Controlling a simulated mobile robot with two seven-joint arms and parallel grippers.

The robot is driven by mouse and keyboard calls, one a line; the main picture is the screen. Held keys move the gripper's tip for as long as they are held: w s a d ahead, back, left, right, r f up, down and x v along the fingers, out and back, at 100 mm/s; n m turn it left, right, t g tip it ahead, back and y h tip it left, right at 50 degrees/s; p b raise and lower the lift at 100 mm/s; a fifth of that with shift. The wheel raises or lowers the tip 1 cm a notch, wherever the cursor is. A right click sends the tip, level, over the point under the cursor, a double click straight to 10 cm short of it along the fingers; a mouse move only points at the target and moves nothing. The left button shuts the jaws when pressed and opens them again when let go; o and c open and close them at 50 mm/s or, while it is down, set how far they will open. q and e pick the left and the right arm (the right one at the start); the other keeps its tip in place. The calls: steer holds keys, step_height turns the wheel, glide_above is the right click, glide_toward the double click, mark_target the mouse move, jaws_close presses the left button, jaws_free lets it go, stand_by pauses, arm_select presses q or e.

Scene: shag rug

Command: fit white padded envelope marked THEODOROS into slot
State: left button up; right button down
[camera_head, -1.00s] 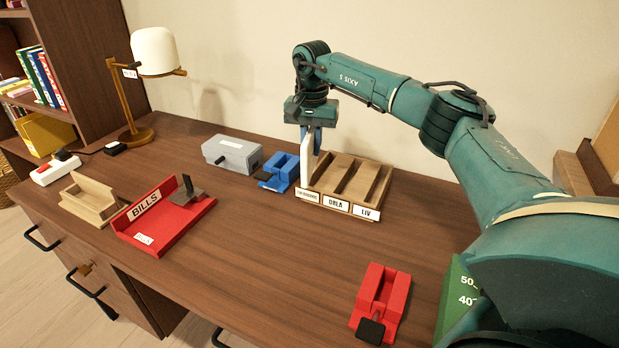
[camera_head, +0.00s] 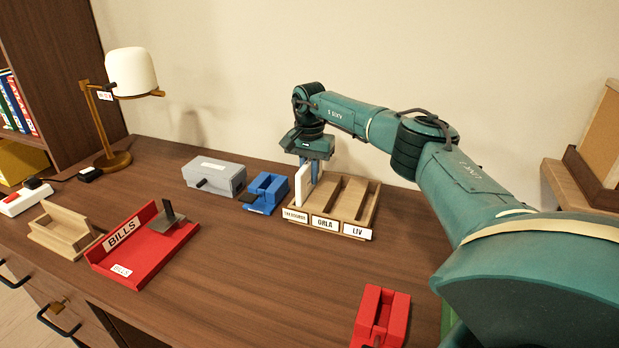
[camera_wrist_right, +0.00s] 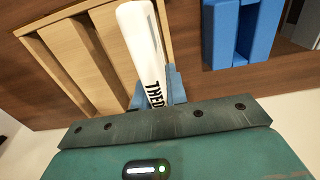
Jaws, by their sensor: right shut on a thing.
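The white padded envelope (camera_head: 299,186) stands on edge, slightly tilted, in the leftmost compartment of the wooden sorter (camera_head: 357,209). That compartment has a small label, too small to read surely; the other two read ORLA and LIV. My right gripper (camera_head: 312,172) is shut on the envelope's upper part from above. In the right wrist view the envelope (camera_wrist_right: 142,42) shows the letters THED or similar, between the blue fingers (camera_wrist_right: 158,92); the sorter (camera_wrist_right: 92,55) lies beside it. How deep its lower edge sits is hidden. My left gripper is out of view.
A blue holder (camera_head: 266,192) and a grey box (camera_head: 214,177) stand left of the sorter. A red BILLS tray (camera_head: 140,262), a wooden holder (camera_head: 62,232) and a lamp (camera_head: 131,75) are further left. A red holder (camera_head: 382,318) is at the front. The desk's middle is clear.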

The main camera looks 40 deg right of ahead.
steer(key=shift+f, duration=0.45)
steer(key=shift+f, duration=0.15)
steer(key=c, duration=1.4)
jaws_free()
step_height(320, 180, up, 12)
steer(key=shift+r+p, duration=0.2)
steer(key=shift+p, duration=0.6)
steer(key=shift+f, duration=0.1)
